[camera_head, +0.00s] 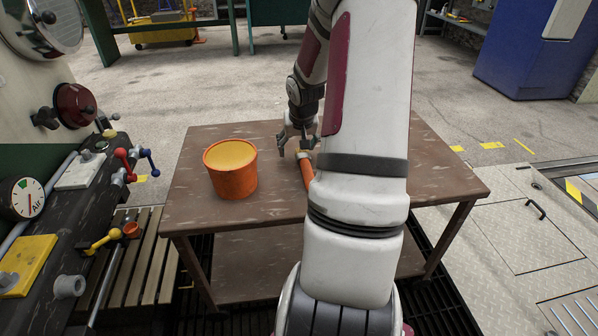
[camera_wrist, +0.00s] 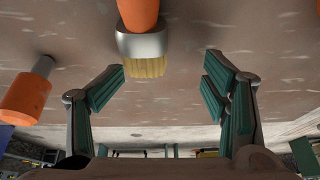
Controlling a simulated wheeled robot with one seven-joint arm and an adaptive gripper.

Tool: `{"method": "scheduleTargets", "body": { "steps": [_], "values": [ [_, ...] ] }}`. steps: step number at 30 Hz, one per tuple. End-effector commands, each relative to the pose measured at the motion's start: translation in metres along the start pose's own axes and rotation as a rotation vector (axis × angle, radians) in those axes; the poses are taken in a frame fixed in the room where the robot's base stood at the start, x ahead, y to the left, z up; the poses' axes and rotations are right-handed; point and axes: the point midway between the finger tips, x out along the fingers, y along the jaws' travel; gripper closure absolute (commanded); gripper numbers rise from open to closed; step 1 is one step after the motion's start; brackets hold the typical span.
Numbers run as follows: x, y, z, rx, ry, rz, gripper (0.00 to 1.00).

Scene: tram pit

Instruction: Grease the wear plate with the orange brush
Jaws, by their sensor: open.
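The orange brush has an orange handle, a silver ferrule and pale yellow bristles. In the wrist view the brush (camera_wrist: 141,43) lies on the table at the top, bristles toward me, between the lines of my fingers. In the head view part of the brush (camera_head: 306,171) shows beside my arm, which hides the rest. My gripper (camera_head: 297,149) is open and empty close to the bristle end; its spread fingers (camera_wrist: 166,72) show in the wrist view. An orange bucket (camera_head: 232,183) of yellow grease stands left of it on the table. I cannot pick out the wear plate.
The brown table (camera_head: 275,225) has bare room around the bucket. A second orange-handled tool (camera_wrist: 28,93) with a grey shaft lies on it in the wrist view. A bench with valves and an air gauge (camera_head: 22,198) stands left; a blue cabinet (camera_head: 530,55) stands back right.

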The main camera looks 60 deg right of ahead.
Motion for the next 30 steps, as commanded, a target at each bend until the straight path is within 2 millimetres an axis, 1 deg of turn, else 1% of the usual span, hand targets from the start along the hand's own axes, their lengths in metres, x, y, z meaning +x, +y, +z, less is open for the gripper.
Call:
{"method": "scheduleTargets", "body": {
  "steps": [1,8,9,11,12,14,28,30],
  "values": [
    [0.0089,-0.0034,0.0050,-0.003,-0.010,-0.006,0.40],
    [0.0091,-0.0043,0.0058,-0.003,-0.013,-0.007,0.40],
    [0.0090,-0.0043,0.0058,-0.003,-0.013,-0.007,0.43],
    [0.0088,-0.0042,0.0057,-0.003,-0.013,-0.007,0.57],
    [0.0088,-0.0042,0.0056,-0.003,-0.012,-0.007,0.66],
    [0.0087,-0.0041,0.0054,-0.003,-0.012,-0.007,0.78],
    [0.0057,-0.0040,0.0038,-0.002,-0.011,-0.006,0.80],
    [0.0023,-0.0039,0.0022,-0.002,-0.010,-0.006,0.91]
  ]
}}
